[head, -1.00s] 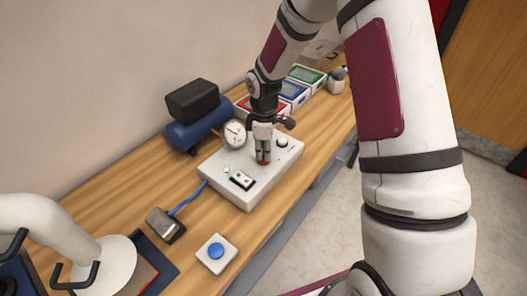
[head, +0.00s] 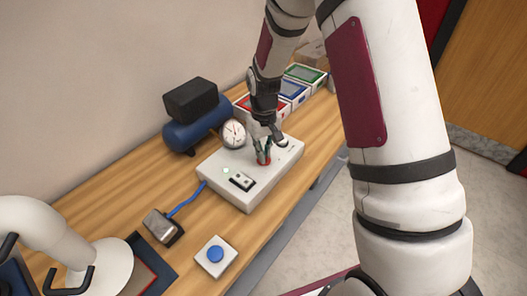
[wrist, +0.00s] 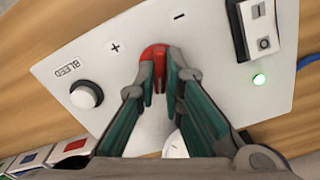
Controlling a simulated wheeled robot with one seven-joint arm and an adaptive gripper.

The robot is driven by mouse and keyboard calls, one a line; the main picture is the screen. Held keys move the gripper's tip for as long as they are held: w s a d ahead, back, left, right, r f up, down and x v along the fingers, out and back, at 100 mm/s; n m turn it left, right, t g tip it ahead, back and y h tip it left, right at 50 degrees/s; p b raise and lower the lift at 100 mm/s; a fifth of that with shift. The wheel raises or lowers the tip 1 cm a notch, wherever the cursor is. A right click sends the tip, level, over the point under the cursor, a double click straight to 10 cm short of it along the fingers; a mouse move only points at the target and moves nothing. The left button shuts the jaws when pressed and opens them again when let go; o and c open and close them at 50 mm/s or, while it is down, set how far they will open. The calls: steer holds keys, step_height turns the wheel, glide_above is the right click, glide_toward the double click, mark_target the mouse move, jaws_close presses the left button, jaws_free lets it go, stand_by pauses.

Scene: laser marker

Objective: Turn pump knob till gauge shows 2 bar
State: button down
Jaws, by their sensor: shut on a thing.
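The white pump box (head: 243,195) stands on the wooden bench. Its red knob (head: 264,160) lies between the plus and minus marks, as the wrist view (wrist: 155,53) shows. My gripper (wrist: 168,78) points down and is shut on the red knob, one finger on each side; it also shows in the head view (head: 263,153). The round gauge (head: 233,134) stands at the box's back edge with a dark needle on a white face. Its scale is too small to read. In the wrist view the gauge is mostly hidden behind my fingers.
A white bleed knob (wrist: 87,95) and a switch (head: 242,181) with a lit green lamp (head: 227,171) are on the box. A blue tank (head: 197,132) stands behind. A blue button box (head: 215,256) is in front. Red, blue and green trays (head: 305,75) lie beyond.

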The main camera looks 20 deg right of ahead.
steer(key=m, duration=0.3)
steer(key=shift+m, duration=0.3)
steer(key=m, duration=0.3)
steer(key=shift+m, duration=0.3)
steer(key=m, duration=0.3)
steer(key=shift+m, duration=1.9)
steer(key=c, duration=1.7)
jaws_free()
step_height(320, 180, up, 12)
